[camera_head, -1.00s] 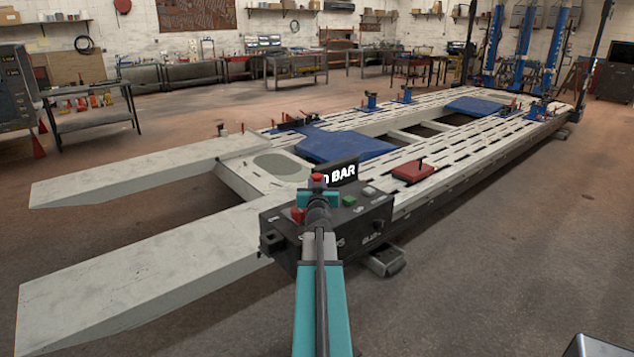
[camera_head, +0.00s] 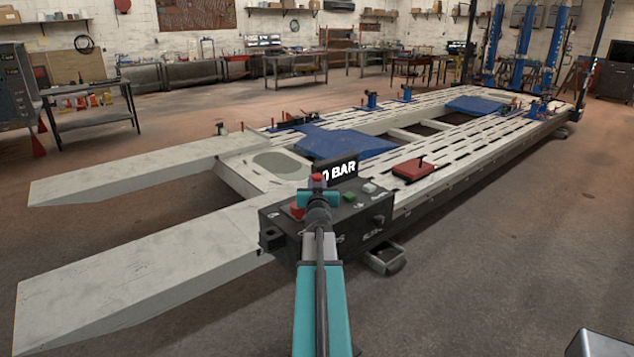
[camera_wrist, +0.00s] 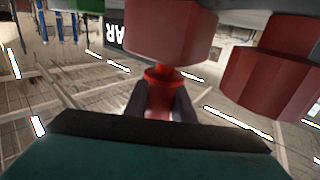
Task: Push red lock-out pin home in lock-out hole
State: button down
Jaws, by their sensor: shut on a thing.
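My gripper (camera_head: 318,198) is over the front of the dark control box (camera_head: 375,222), seen from behind. In the wrist view its two dark fingers (camera_wrist: 160,103) are shut on a small red flared piece (camera_wrist: 164,75), which I take for the red lock-out pin. A red top (camera_head: 317,178) shows just beyond the gripper in the head view. A large red cylinder (camera_wrist: 170,30) is close above the fingers in the wrist view, and another red cylinder (camera_wrist: 275,65) is at the right. The lock-out hole is not visible, so I cannot tell how deep the pin sits.
The box carries a BAR display (camera_head: 339,170), a red button (camera_head: 298,211), a green button (camera_head: 349,197) and a pale button (camera_head: 369,188). Behind it is the long frame bench (camera_head: 480,130) with a red block (camera_head: 414,168). A pale ramp (camera_head: 140,270) extends left.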

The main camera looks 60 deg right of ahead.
jog(key=shift+f+b, duration=0.7)
jog(key=shift+f, duration=0.1)
jog(key=c, duration=1.4)
grip_release()
jog(key=shift+c, duration=0.2)
